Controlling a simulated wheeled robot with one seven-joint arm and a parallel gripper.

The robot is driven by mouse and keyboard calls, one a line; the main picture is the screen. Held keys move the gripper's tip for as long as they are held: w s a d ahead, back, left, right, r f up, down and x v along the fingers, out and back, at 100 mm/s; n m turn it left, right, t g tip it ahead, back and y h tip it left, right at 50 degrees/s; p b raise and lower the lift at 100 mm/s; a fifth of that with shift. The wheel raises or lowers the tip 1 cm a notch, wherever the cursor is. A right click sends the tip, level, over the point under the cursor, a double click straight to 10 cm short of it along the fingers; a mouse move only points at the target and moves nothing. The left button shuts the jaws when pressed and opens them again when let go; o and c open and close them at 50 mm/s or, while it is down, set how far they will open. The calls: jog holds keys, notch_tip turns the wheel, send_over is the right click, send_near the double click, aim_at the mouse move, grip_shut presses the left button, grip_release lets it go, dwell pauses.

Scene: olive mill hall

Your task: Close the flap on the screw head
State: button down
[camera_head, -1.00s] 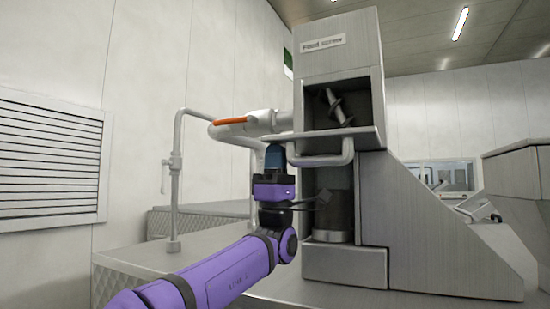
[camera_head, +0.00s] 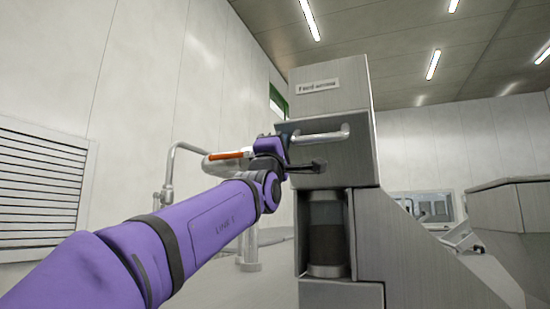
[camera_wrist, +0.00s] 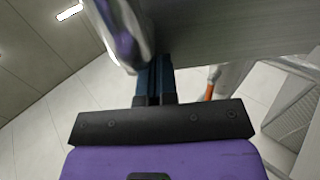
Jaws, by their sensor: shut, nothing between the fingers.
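The flap (camera_head: 345,160) on the screw head (camera_head: 335,88) stands raised across the opening, and the screw inside is hidden. Its upper left corner juts slightly past the housing; I cannot tell whether it lies flush. The flap's bar handle (camera_head: 325,137) is near its upper edge. My gripper (camera_head: 285,129) is at the flap's left side by the handle, partly hidden by my wrist. In the wrist view my gripper (camera_wrist: 155,72) shows dark blue fingers shut together with nothing between them. They are close to the grey flap (camera_wrist: 225,28) and the handle (camera_wrist: 122,32); contact is unclear.
A pale pipe with an orange lever (camera_head: 228,155) is just left of my wrist. A dark cylinder (camera_head: 326,232) is below the head. A sloping metal housing (camera_head: 415,255) extends right. A louvred vent (camera_head: 40,190) is on the left wall.

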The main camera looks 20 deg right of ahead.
jog(key=w+d+r+g+y, duration=0.2)
jog(key=d+r, duration=0.1)
jog(key=w+d+r+g+y, duration=0.2)
jog(key=w+r+g+y, duration=0.1)
jog(key=shift+w+d+r, duration=0.2)
jog(key=shift+w+d, duration=0.1)
jog(key=shift+d, duration=0.1)
jog(key=shift+w+d+r+g+y, duration=0.2)
jog(key=shift+w+d+g+y, duration=0.15)
jog(key=shift+w+d, duration=0.15)
jog(key=shift+w+d+r+g+y, duration=0.15)
jog(key=shift+w+d+g+y, duration=0.25)
jog(key=shift+w, duration=0.1)
